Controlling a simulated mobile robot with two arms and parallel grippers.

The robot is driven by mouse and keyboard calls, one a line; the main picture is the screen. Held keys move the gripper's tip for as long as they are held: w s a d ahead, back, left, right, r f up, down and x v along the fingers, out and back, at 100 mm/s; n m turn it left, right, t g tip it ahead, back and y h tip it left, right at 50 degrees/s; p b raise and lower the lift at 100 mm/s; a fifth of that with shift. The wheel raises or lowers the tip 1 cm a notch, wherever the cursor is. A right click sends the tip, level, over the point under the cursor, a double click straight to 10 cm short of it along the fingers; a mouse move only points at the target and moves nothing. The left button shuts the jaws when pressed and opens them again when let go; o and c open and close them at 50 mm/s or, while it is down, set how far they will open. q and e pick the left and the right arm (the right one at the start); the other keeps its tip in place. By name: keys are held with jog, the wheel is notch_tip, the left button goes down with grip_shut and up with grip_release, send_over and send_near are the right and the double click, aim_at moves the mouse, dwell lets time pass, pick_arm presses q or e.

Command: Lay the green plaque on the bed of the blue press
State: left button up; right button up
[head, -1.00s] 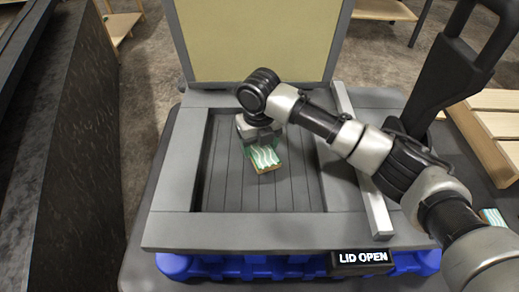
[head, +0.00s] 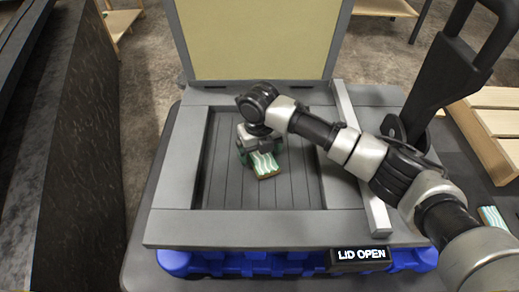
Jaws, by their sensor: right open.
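The green plaque (head: 265,166), with white wavy stripes and a brown edge, is in the recessed slatted bed (head: 228,187) of the press, near its middle. The press has a grey frame (head: 300,228) on a blue base (head: 225,263), and its lid (head: 255,38) stands raised at the back. A sign (head: 361,254) on its front reads "LID OPEN". My right gripper (head: 260,152) is open at the plaque's far end, partly covering it. Whether its fingers touch the plaque is hard to tell. My left gripper is not in view.
A second green and white striped piece (head: 493,217) lies at the right, partly behind my right arm. A black upright handle (head: 455,60) rises at the right, beside a wooden slatted pallet (head: 490,115). A dark tall panel (head: 80,150) stands at the left.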

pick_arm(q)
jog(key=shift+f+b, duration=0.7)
pick_arm(e)
notch_tip(320, 180, up, 12)
jog(key=shift+r, duration=0.2)
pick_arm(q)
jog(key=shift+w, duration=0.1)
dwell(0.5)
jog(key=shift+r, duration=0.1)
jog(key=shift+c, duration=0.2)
